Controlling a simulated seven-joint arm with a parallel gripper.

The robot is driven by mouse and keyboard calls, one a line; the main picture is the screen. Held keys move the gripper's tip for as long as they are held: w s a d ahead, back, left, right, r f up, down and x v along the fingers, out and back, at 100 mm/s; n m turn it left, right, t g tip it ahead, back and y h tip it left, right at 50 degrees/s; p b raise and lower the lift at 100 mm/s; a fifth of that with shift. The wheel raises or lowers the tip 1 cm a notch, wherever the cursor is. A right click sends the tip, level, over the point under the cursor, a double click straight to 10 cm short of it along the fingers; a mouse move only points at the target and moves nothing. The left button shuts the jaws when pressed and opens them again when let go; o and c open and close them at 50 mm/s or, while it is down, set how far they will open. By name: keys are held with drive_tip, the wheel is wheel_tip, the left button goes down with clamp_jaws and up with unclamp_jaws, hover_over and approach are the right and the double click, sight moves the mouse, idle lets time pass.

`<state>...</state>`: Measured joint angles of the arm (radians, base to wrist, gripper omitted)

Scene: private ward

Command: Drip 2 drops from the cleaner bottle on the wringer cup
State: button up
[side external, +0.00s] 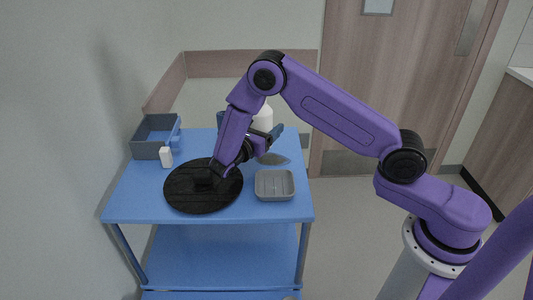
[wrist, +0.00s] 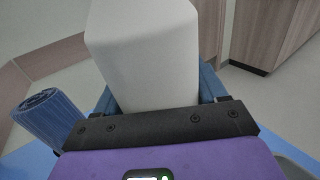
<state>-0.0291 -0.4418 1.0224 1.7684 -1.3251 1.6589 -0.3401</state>
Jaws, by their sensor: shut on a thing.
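The white cleaner bottle (wrist: 148,50) fills the middle of the wrist view, between the blue fingers of my gripper (wrist: 158,92). My gripper is shut on it. In the side view the bottle (side external: 263,117) shows partly behind my gripper (side external: 268,138), over the far part of the blue cart top. A dark blue ribbed cylinder (wrist: 48,115), which looks like the wringer cup, is left of the bottle in the wrist view. A dark blue thing (side external: 222,119), probably the same cup, shows in the side view, mostly hidden by my arm. The bottle's tip is not clear.
The blue cart top (side external: 130,205) holds a round black board (side external: 178,188), a grey ribbed tray (side external: 275,186), a small white box (side external: 166,157) and a blue-grey bin (side external: 148,151) at far left. A flat grey oval (side external: 275,159) lies behind the tray. A wall stands left.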

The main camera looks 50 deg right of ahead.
drive_tip(key=w+d+r, duration=0.1)
drive_tip(key=w+d, duration=0.5)
drive_tip(key=d, duration=0.6)
drive_tip(key=shift+s+a+f, duration=0.1)
drive_tip(key=shift+f, duration=1.25)
drive_tip(key=shift+s+a+f, duration=0.1)
drive_tip(key=shift+f, duration=1.2)
drive_tip(key=shift+f, duration=0.65)
drive_tip(key=o, duration=1.2)
drive_tip(key=shift+v, duration=4.45)
